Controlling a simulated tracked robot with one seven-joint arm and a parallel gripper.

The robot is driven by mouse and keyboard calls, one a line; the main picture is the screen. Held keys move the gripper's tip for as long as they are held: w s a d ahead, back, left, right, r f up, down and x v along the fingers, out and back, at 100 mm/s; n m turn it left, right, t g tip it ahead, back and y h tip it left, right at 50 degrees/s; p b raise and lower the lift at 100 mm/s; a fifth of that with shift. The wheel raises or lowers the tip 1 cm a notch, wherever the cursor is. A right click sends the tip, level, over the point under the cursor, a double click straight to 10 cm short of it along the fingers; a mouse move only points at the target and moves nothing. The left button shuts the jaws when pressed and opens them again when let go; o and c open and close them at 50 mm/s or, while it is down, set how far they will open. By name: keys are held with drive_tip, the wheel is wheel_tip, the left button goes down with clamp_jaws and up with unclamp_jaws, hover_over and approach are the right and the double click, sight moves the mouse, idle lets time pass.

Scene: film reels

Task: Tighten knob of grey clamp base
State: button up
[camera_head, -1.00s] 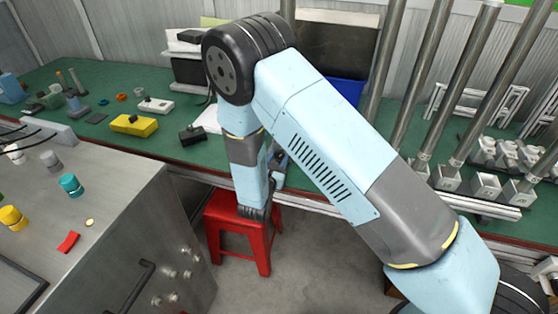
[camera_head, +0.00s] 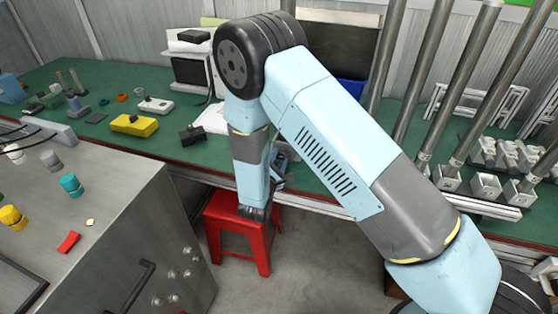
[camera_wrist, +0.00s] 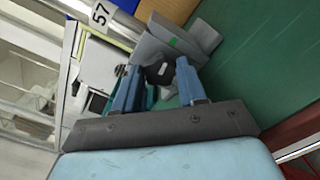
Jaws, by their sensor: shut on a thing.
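In the wrist view, the grey clamp base (camera_wrist: 190,42) sits at the green table's edge, with a small green mark on it. A dark round knob (camera_wrist: 159,73) lies on its near side, between the two blue fingers of my gripper (camera_wrist: 157,74). The gripper is shut on the knob, one finger on each side. In the head view, the clamp base and knob are hidden behind my arm. Only a small bluish part of the gripper end shows beside my forearm.
A metal post with a "57" label (camera_wrist: 101,14) stands beside the clamp base. A red stool (camera_head: 238,229) stands below my arm. The green bench (camera_head: 95,140) holds a yellow block (camera_head: 134,124) and small parts. Slanted metal posts (camera_head: 460,100) rise at the right.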

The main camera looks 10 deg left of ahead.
drive_tip(key=shift+d+f, duration=0.1)
drive_tip(key=shift+d, duration=0.05)
idle(0.3)
drive_tip(key=o, duration=1.1)
drive_tip(key=shift+c, duration=0.2)
drive_tip(key=s+a, duration=0.1)
drive_tip(key=s, duration=1.2)
drive_tip(key=shift+s, duration=0.4)
drive_tip(key=shift+w+m, duration=0.1)
drive_tip(key=shift+m, duration=0.2)
